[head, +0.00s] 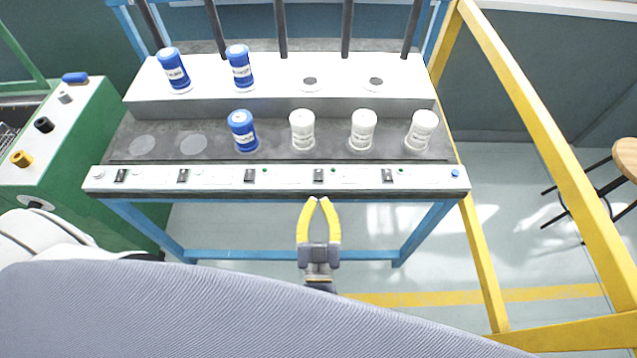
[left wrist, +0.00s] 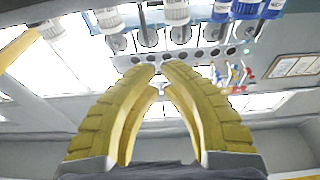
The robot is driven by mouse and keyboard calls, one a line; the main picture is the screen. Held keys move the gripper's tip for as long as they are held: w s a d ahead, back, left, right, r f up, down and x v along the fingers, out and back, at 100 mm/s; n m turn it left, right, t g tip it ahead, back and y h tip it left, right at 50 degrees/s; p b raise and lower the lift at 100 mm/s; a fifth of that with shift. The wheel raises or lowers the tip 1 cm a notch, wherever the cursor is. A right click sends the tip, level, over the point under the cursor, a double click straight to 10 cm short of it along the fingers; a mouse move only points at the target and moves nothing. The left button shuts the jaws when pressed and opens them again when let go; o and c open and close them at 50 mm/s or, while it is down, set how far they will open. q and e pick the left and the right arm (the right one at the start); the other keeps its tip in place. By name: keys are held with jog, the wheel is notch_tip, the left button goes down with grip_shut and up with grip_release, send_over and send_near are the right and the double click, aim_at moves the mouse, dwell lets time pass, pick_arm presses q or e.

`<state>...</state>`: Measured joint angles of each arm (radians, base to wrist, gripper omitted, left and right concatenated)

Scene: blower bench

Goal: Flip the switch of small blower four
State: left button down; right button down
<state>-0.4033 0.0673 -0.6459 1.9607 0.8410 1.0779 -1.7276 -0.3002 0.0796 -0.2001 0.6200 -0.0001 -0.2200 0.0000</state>
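The bench's white front strip (head: 217,177) carries a row of small black rocker switches. Labels on the strip are too small to read, and I cannot tell each rocker's position. My left gripper (head: 318,201) is just in front of and below this switch, apart from the strip, fingers pointing at the bench. Its yellow fingertips are close together with a narrow empty gap, also visible in the left wrist view (left wrist: 158,66). My right gripper is not in view.
Blue canisters (head: 242,131) and white canisters (head: 363,130) stand on the bench. A green cabinet (head: 75,130) with knobs is at the left. A yellow frame (head: 540,120) rises at the right. Floor space in front of the strip is clear around the gripper.

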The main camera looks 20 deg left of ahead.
pick_arm(q)
notch_tip(320, 180, up, 2)
send_over(318, 185)
jog(key=shift+w+r, duration=0.15)
jog(key=shift+w, duration=0.2)
jog(key=shift+s+f, duration=0.2)
jog(key=shift+f, duration=0.65)
jog(key=shift+s+f, duration=0.2)
jog(key=shift+f, duration=1.05)
